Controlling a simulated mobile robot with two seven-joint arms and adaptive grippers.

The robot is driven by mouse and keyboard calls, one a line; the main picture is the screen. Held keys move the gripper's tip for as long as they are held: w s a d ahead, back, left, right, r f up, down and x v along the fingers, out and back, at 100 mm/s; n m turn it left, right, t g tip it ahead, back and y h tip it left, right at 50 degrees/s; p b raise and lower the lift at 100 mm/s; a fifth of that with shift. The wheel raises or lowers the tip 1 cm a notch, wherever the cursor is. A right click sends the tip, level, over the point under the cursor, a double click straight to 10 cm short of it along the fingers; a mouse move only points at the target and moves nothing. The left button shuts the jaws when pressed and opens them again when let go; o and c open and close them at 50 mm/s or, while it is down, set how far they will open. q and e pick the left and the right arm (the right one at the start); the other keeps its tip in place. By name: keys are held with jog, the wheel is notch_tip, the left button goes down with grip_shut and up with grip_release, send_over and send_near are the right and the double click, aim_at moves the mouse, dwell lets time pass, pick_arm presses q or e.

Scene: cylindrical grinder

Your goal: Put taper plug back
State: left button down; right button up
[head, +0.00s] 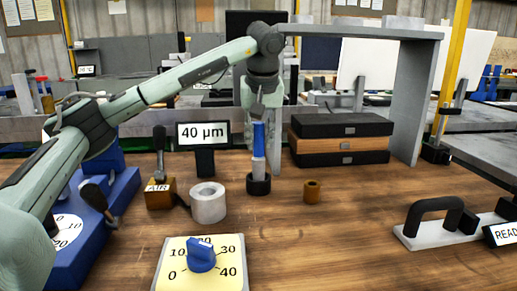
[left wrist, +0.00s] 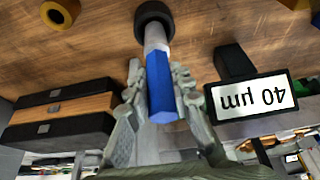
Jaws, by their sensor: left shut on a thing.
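The taper plug (head: 259,142) has a blue handle and a silver lower part, and it stands upright. My left gripper (head: 262,108) points down from above and is shut on the blue handle. In the left wrist view the fingers (left wrist: 160,80) lie on both sides of the plug's blue handle (left wrist: 162,98). The plug's silver end reaches into the opening of a round black holder (head: 258,185) on the wooden table; the holder also shows in the left wrist view (left wrist: 153,13). How deep the end sits is hidden. My right gripper is not in view.
A 40 µm display (head: 203,134) and a white ring (head: 208,204) stand left of the plug. A brass ring (head: 312,191) and stacked black and wooden boxes (head: 340,150) are to the right. A dial (head: 201,262) is in front. A grey frame (head: 411,100) rises behind.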

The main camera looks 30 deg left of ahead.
pick_arm(q)
jog(key=shift+f, duration=1.25)
jog(key=shift+f, duration=0.1)
jog(key=c, duration=1.3)
grip_release()
jog(key=shift+c, duration=0.2)
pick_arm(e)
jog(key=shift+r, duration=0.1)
pick_arm(q)
jog(key=p+v, duration=0.1)
jog(key=v, duration=1.1)
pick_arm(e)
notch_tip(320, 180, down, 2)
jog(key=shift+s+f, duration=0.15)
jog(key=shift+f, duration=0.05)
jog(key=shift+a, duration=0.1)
